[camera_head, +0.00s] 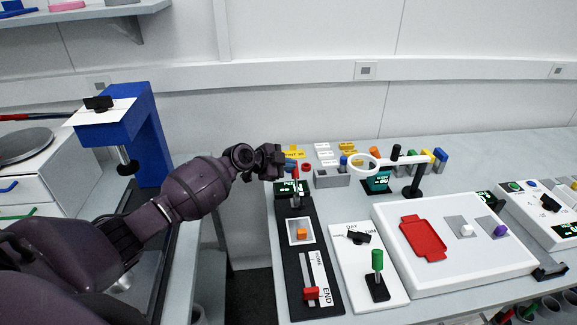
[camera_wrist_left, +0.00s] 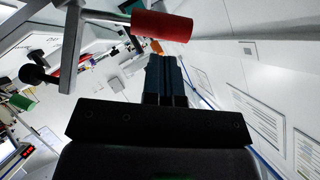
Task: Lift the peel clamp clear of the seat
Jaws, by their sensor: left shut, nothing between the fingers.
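A long black fixture (camera_head: 322,276) lies at the front left of the bench. At its far end stands a grey lever with a red handle (camera_head: 295,170), which looks like the peel clamp. An orange block (camera_head: 302,233) sits in a white-framed pocket on the fixture. My left gripper (camera_head: 281,158) is shut and empty, just above and behind the red handle. In the left wrist view the red handle (camera_wrist_left: 162,26) lies just past my shut fingertips (camera_wrist_left: 165,62); I cannot tell whether they touch. The seat under the lever is not clear. My right gripper is not in view.
A red slider (camera_head: 311,293) sits at the fixture's near end. A panel with a green-knobbed lever (camera_head: 377,262) and a white board with a red tray (camera_head: 423,238) stand to the right. A ring magnifier (camera_head: 363,163) is behind.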

